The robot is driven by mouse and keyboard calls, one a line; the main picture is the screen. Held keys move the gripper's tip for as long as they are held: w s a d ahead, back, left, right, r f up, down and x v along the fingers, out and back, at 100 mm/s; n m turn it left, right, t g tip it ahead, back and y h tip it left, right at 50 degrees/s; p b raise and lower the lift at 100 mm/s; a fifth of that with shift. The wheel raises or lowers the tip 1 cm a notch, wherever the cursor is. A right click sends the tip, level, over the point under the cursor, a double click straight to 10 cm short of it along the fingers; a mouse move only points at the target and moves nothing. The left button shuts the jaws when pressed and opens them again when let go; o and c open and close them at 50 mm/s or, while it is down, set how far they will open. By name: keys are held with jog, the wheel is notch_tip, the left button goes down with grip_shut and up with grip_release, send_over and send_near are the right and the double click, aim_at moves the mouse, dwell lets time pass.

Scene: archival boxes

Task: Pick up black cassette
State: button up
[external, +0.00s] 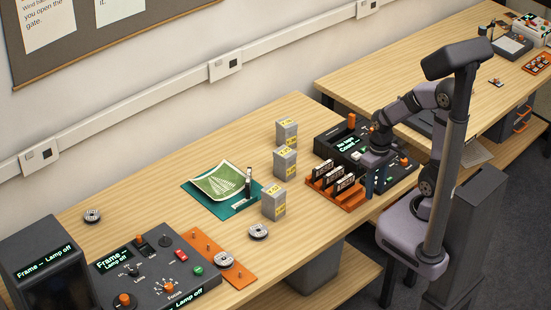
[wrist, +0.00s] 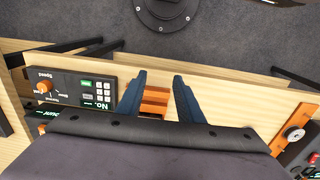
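Black cassettes with white labels stand upright in an orange rack (external: 349,200) on the table; I make out a left one (external: 322,168), a middle one (external: 334,173) and a front-right one (external: 345,183). No cassette shows between the fingers. My gripper's body hides the lower part of that view.
A dark console (external: 340,137) with a screen and knobs stands behind the rack, close to my gripper. Grey boxes with yellow labels (external: 284,162) stand left of the rack. A teal mat (external: 205,203) holds a green print.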

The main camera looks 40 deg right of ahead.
aim_at(344, 179)
jog(key=w+n+b, duration=0.2)
jog(key=n, duration=0.1)
jog(key=w+f+n+h+b, duration=0.1)
jog(key=w+n+b, duration=0.1)
jog(key=w+n, duration=0.1)
jog(key=w+n+h+b, duration=0.1)
jog(key=w+n+b, duration=0.1)
jog(key=w+n, duration=0.1)
jog(key=shift+a+f+n, duration=0.1)
jog(key=shift+f+n, duration=0.15)
jog(key=shift+n, duration=0.15)
jog(key=w+n+b, duration=0.1)
jog(key=w+n, duration=0.1)
jog(key=w+n+h+b, duration=0.1)
jog(key=w+n, duration=0.1)
jog(key=n, duration=0.1)
jog(key=w+n+h+b, duration=0.1)
jog(key=w+n, duration=0.1)
jog(key=shift+a+r+b, duration=0.3)
jog(key=shift+a+r, duration=0.1)
jog(key=shift+w+r+n+h, duration=0.25)
jog(key=shift+w+n+h, duration=0.05)
jog(key=shift+n, duration=0.3)
jog(key=shift+x, duration=3.25)
jog(key=shift+d+f, duration=0.25)
jog(key=shift+f, duration=0.05)
jog(key=shift+f, duration=0.25)
